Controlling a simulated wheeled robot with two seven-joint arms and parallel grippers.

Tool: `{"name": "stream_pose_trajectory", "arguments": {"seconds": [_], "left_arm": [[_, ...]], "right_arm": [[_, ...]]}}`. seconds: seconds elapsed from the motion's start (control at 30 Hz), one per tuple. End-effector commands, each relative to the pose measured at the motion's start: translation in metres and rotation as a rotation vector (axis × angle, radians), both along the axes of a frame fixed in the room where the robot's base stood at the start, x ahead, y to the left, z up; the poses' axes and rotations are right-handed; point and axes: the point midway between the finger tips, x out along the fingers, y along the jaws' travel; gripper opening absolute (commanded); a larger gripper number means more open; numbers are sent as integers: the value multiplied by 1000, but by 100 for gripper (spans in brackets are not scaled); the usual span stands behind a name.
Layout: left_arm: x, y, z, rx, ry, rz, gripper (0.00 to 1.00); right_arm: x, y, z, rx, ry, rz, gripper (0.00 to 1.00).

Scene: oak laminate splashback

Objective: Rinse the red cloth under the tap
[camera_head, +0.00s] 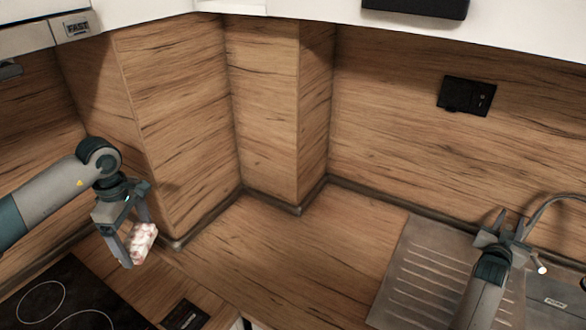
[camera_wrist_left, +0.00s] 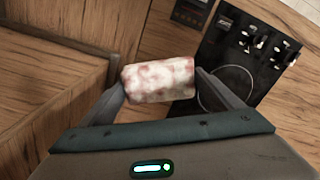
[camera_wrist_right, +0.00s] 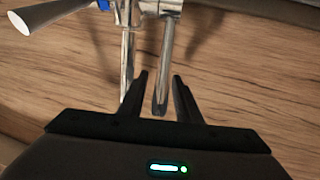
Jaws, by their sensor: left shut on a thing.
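The cloth (camera_head: 143,243) is a bunched, red-and-white mottled bundle. My left gripper (camera_head: 133,247) is shut on it and holds it up near the hob at the left. In the left wrist view the cloth (camera_wrist_left: 160,79) spans between the two fingers. The chrome tap (camera_wrist_right: 128,45) stands at the sink, at the right of the head view. My right gripper (camera_wrist_right: 160,76) is at the tap, its fingers apart on either side of a thin metal rod (camera_wrist_right: 167,55). I cannot tell whether they touch it. No running water shows.
A ribbed steel drainboard (camera_head: 408,275) lies left of the tap; the basin is mostly hidden or out of frame. A black hob (camera_head: 70,300) is at the lower left. A wooden corner post (camera_head: 265,110) juts out at the back. The worktop (camera_head: 290,255) between is clear.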

Motion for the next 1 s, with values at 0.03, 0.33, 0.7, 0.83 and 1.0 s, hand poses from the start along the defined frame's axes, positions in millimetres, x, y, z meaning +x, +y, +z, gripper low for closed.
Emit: {"name": "stream_pose_trajectory", "arguments": {"seconds": [0.03, 0.33, 0.7, 0.83, 1.0], "left_arm": [[0, 0, 0, 0, 0, 0, 61], [0, 0, 0, 0, 0, 0, 61], [0, 0, -9, 0, 0, 0, 61], [0, 0, -24, 0, 0, 0, 61], [0, 0, -44, 0, 0, 0, 61]], "right_arm": [[0, 0, 0, 0, 0, 0, 31], [0, 0, 0, 0, 0, 0, 7], [0, 0, -4, -7, -14, 0, 0], [-1, 1, -7, -22, -43, 1, 0], [-4, 3, -7, -48, -92, 1, 0]]}}
